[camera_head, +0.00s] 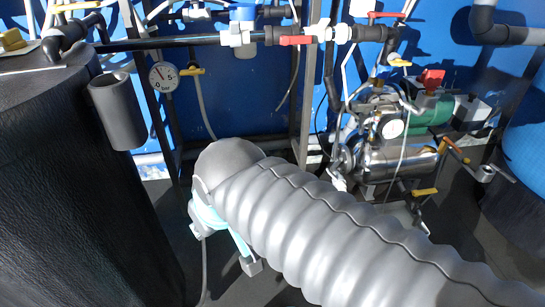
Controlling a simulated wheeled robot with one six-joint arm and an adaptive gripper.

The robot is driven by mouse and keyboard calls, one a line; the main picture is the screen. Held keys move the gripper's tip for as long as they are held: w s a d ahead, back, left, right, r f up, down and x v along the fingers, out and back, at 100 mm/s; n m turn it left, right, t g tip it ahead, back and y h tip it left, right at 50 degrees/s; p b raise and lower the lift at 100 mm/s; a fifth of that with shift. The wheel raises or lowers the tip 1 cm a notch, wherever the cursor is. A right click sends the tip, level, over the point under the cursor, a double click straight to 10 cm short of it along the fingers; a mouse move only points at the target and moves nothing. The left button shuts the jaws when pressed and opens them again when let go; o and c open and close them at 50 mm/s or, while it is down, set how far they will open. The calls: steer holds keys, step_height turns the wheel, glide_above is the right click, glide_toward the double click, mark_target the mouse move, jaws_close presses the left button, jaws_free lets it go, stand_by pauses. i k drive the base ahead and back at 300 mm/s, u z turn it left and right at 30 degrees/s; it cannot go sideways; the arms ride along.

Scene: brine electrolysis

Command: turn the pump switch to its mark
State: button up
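The pump unit (400,160) stands at the right, with a shiny steel body and a round white gauge (392,128). A red knob (432,77), which looks like the switch, sits on top of the green motor (430,108). Its mark is too small to make out. My arm, in a grey ribbed sleeve, crosses the lower middle and bends down at its far end. Light blue wrist parts show below the bend, left of the pump and apart from it. The fingers of my gripper cannot be seen.
A large black tank (75,190) fills the left, with a grey cup-like holder (117,112) on its side. A blue tank (527,140) stands at the right edge.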

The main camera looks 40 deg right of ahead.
mark_target(421, 79)
steer(key=z, duration=4)
steer(key=i, duration=2.55)
steer(key=u, duration=1.95)
